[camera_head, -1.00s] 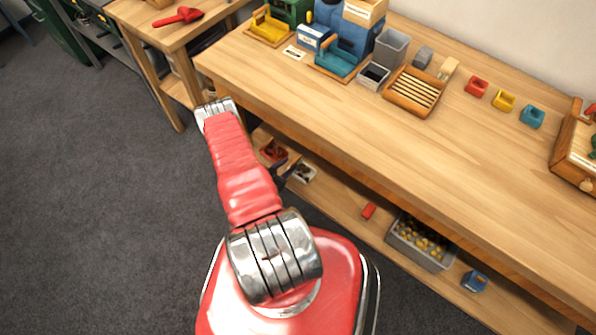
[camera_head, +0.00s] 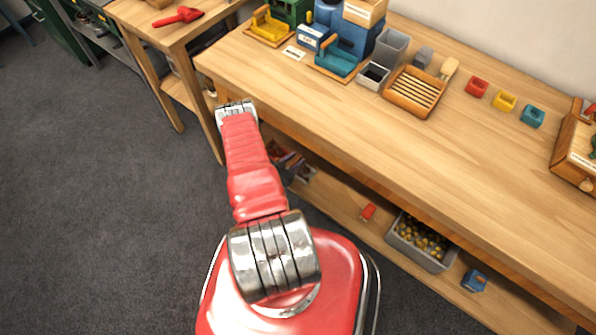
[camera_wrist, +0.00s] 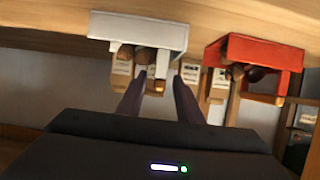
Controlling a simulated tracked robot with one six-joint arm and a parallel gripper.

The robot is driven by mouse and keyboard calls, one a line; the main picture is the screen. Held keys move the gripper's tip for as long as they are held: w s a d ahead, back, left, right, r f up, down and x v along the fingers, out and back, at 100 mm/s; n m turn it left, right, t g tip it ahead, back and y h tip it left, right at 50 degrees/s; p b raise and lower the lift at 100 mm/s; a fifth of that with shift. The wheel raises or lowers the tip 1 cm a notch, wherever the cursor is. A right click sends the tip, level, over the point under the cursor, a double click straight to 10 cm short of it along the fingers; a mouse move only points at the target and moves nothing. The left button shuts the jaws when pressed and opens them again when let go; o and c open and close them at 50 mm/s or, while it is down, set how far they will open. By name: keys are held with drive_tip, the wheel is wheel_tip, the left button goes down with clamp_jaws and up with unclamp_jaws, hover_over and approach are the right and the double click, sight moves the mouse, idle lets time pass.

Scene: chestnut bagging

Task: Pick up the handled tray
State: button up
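I cannot tell for sure which thing is the handled tray. In the wrist view, which looks upside down, a white tray-like holder (camera_wrist: 138,28) with brown rounded things stands ahead of my gripper (camera_wrist: 160,80). An orange-red holder (camera_wrist: 262,48) of similar shape is to its right. Contact cannot be told. In the head view my gripper is hidden beyond my arm, near the bench's lower shelf.
The bench top (camera_head: 330,118) lies above the lower shelf (camera_head: 345,205). A grey bin of round things (camera_head: 405,262), a red piece (camera_head: 368,211) and a blue item (camera_head: 474,280) are on that shelf. A slatted wooden tray (camera_head: 388,96) is on top. Open floor lies left.

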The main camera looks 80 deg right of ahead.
drive_tip(key=shift+c, duration=0.4)
clamp_jaws()
drive_tip(key=shift+r, duration=0.1)
drive_tip(key=shift+r, duration=4.95)
drive_tip(key=shift+w, duration=0.15)
